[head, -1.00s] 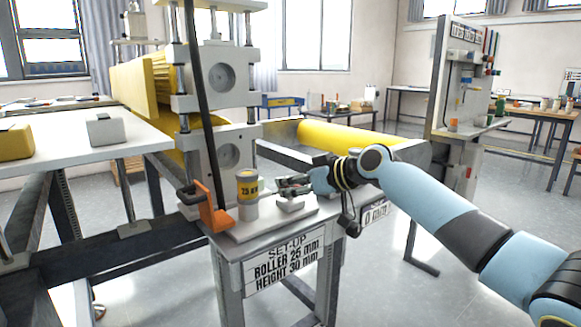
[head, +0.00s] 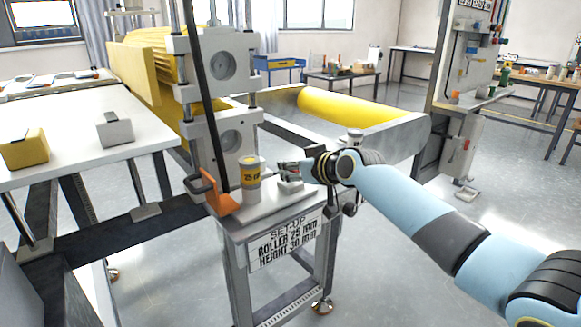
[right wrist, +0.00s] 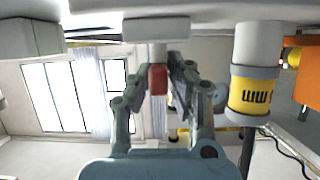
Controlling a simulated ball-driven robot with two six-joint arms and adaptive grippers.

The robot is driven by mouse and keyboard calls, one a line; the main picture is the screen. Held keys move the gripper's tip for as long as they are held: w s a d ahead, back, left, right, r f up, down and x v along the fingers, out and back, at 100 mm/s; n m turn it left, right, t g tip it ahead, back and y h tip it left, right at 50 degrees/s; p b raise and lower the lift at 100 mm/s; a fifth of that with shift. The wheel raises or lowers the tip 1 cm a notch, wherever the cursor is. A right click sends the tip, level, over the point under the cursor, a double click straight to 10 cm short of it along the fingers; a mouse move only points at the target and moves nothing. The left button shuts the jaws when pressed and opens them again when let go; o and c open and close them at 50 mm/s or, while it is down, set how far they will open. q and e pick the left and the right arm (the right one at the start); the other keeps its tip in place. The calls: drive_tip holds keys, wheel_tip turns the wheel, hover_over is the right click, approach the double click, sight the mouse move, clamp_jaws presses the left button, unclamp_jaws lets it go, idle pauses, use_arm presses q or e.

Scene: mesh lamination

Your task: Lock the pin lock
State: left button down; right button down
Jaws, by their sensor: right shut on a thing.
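My right gripper (head: 284,171) is at the small bench end, just right of the yellow-banded grey cylinder (head: 250,173). In the right wrist view its two fingers (right wrist: 160,82) are shut on a small red piece (right wrist: 157,79), which looks like the pin lock's handle. A pale stem (right wrist: 157,52) joins the red piece to a light block (right wrist: 155,30). That block also shows in the head view (head: 290,187), below the gripper. The fingers hide much of the red piece in the head view. My left gripper is not in view.
The cylinder also stands close beside the gripper in the right wrist view (right wrist: 254,85). An orange bracket (head: 217,195) and a slanted black bar (head: 204,95) stand left of it. The roller frame (head: 212,67) rises behind. A set-up sign (head: 287,240) hangs at the front.

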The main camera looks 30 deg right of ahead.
drive_tip(key=c, duration=1.3)
unclamp_jaws()
drive_tip(key=v, duration=1.2)
drive_tip(key=shift+d, duration=0.1)
